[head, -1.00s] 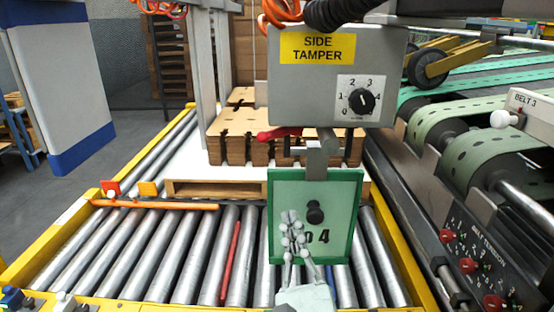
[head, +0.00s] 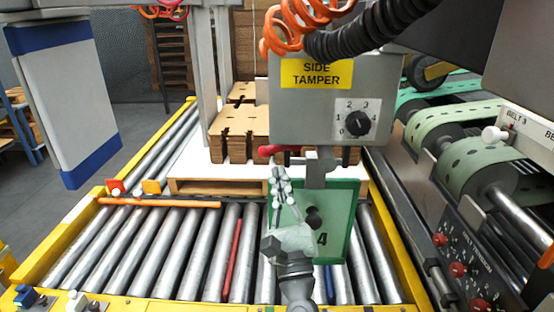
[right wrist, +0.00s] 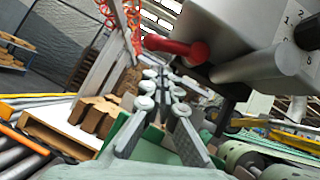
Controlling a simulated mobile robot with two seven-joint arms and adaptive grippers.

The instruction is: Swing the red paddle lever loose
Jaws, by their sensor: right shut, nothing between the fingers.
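The red paddle lever (head: 276,150) sticks out to the left from under the grey SIDE TAMPER box (head: 310,105). In the right wrist view the red lever (right wrist: 178,47) shows larger, beneath the grey box (right wrist: 255,65). My right gripper (head: 279,180) is shut and empty, pointing up in front of the left part of the green panel, a little below the lever. In the right wrist view its fingertips (right wrist: 160,82) are below the lever, with a visible gap. My left gripper is not in view.
The green panel (head: 342,200) with a black knob (head: 314,216) hangs below the box. Orange coiled hose (head: 285,28) hangs above. Stacked brown blanks (head: 240,122) stand behind on a pallet. Belts (head: 445,125) lie to the right. Rollers (head: 150,245) lie below.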

